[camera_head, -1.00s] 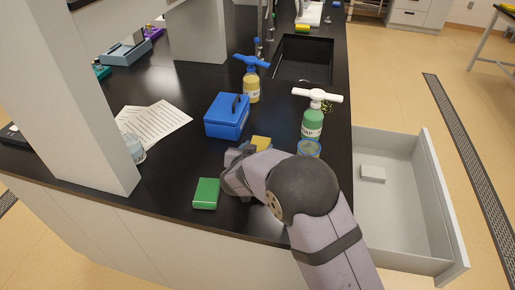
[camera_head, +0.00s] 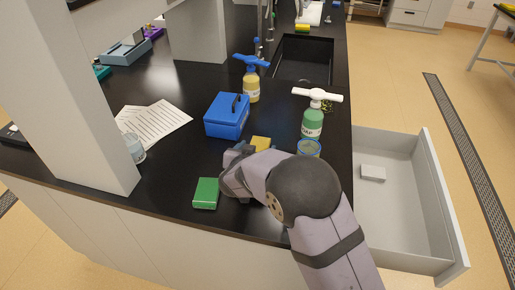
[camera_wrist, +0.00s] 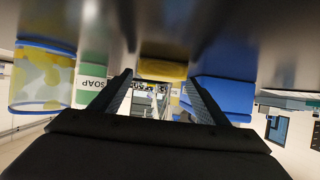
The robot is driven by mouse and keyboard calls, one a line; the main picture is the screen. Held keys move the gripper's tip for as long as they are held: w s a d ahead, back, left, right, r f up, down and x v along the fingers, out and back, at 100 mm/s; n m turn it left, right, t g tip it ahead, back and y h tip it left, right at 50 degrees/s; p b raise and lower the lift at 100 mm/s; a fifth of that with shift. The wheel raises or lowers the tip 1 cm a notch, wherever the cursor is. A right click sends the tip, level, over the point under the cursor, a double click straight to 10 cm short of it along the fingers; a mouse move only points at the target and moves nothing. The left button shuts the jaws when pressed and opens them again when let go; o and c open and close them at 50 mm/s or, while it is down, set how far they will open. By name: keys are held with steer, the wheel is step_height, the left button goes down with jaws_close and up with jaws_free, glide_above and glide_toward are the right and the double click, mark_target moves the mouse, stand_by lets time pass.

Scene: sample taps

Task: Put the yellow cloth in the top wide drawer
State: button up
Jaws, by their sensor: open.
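The yellow cloth (camera_head: 261,143) lies on the black counter, partly hidden behind my gripper in the head view. In the wrist view, which looks upside down, the yellow cloth (camera_wrist: 162,70) shows ahead, in line with the gap between my fingers. My gripper (camera_wrist: 158,84) is open with nothing between its fingers, low over the counter. It also shows in the head view (camera_head: 240,152), its fingertips mostly hidden by the arm. A wide drawer (camera_head: 405,215) stands open to the right of the counter, with a small white block (camera_head: 373,173) inside.
A blue box (camera_head: 227,116) stands behind the cloth. A green soap bottle (camera_head: 312,124) and a blue-rimmed jar (camera_head: 308,148) stand to its right. A yellow bottle (camera_head: 252,88) is farther back. A green block (camera_head: 206,193) lies at the front left. Most of the drawer floor is bare.

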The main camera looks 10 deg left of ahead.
steer(key=shift+o, duration=0.5)
steer(key=v, duration=1.1)
steer(key=shift+s+b, duration=0.1)
steer(key=shift+b, duration=0.2)
steer(key=p+x, duration=0.1)
steer(key=x, duration=0.3)
steer(key=shift+d+r, duration=0.1)
steer(key=shift+p+x, duration=1.1)
steer(key=shift+x, duration=3.05)
steer(key=shift+s, duration=0.1)
steer(key=c, duration=1.2)
steer(key=shift+r, duration=5)
